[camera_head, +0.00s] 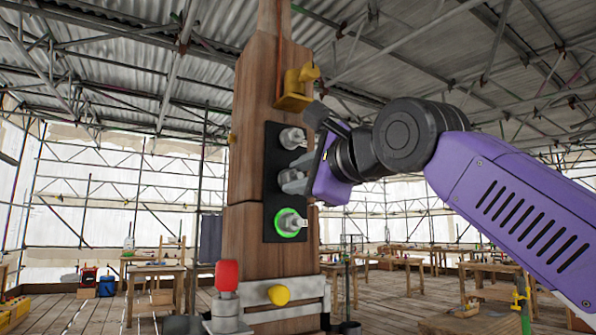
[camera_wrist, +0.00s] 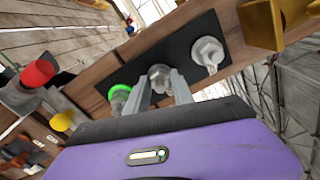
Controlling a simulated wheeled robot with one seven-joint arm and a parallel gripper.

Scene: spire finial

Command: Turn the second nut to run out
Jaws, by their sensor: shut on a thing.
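A black plate (camera_head: 271,170) on the wooden post (camera_head: 250,160) carries three grey hex nuts in a column. The second nut, the middle one (camera_wrist: 160,75), is between the fingers of my gripper (camera_wrist: 161,86), which is shut on it. In the head view my gripper (camera_head: 292,181) reaches in from the right and mostly hides this nut. The top nut (camera_head: 292,138) is free and also shows at right in the wrist view (camera_wrist: 208,52). The bottom nut (camera_head: 291,222) has a glowing green ring around it. The middle nut shows no lit ring.
A yellow-brass bracket (camera_head: 297,88) juts from the post just above the plate, close to my wrist. A red-capped part (camera_head: 227,276) and a yellow knob (camera_head: 278,295) sit low by the post. Workbenches (camera_head: 485,272) stand farther back.

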